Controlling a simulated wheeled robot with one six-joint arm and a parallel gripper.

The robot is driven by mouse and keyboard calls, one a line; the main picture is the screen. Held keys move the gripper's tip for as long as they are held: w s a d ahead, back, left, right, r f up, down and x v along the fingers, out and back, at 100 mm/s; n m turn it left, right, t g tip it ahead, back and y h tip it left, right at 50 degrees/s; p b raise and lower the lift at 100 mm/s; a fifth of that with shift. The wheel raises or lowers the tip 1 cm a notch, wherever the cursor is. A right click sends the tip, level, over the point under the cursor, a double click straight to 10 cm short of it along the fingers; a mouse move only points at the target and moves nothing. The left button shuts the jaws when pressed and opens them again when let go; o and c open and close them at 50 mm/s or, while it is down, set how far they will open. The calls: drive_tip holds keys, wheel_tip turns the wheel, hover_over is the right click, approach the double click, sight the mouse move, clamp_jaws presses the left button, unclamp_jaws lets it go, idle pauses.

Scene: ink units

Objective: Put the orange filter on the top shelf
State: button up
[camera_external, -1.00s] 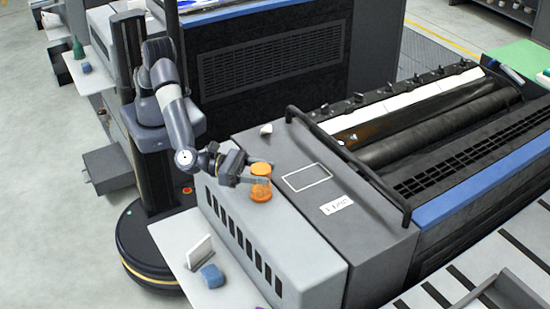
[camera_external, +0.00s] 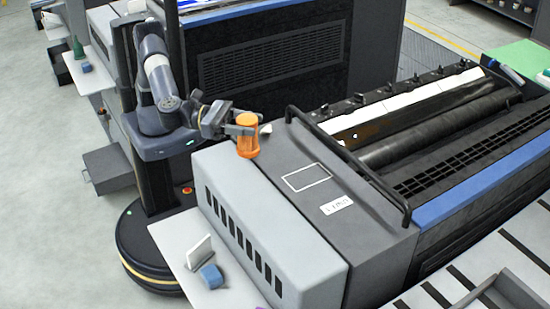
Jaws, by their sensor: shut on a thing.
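The orange filter (camera_external: 247,143) is a spool-like cylinder with wide ends. It is upright at the left edge of the dark top of the printing unit (camera_external: 300,215). My gripper (camera_external: 248,127) reaches in from the left and is shut on the filter near its upper part. Whether the filter's base touches the surface below or hangs just above it, I cannot tell. No top shelf can be clearly made out in this view.
A white outlined rectangle (camera_external: 307,177) and a white label (camera_external: 336,205) mark the unit's top. A dark handrail (camera_external: 350,165) runs along it. A small pale object (camera_external: 265,129) lies close behind the filter. A side tray (camera_external: 205,285) holds a blue block (camera_external: 211,276).

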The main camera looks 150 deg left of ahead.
drive_tip(key=s+d+f+m+t+h+b, duration=0.1)
drive_tip(key=s+d+b, duration=0.6)
drive_tip(key=s+b, duration=0.3)
drive_tip(key=s+d+f+h+b, duration=0.1)
drive_tip(key=s+d+b, duration=0.6)
drive_tip(key=s+b, duration=0.25)
drive_tip(key=shift+y, duration=0.4)
drive_tip(key=shift+w+f+b, duration=0.15)
drive_tip(key=shift+f+b, duration=0.1)
drive_tip(key=shift+f, duration=5.7)
drive_tip(key=shift+w+f+b, duration=0.15)
drive_tip(key=shift+f+b, duration=0.05)
drive_tip(key=shift+f, duration=5.75)
drive_tip(key=shift+w+f+b, duration=0.15)
drive_tip(key=shift+f+b, duration=0.1)
drive_tip(key=shift+f, duration=5.7)
drive_tip(key=shift+f, duration=0.2)
drive_tip(key=o, duration=1.3)
drive_tip(key=shift+o, duration=0.2)
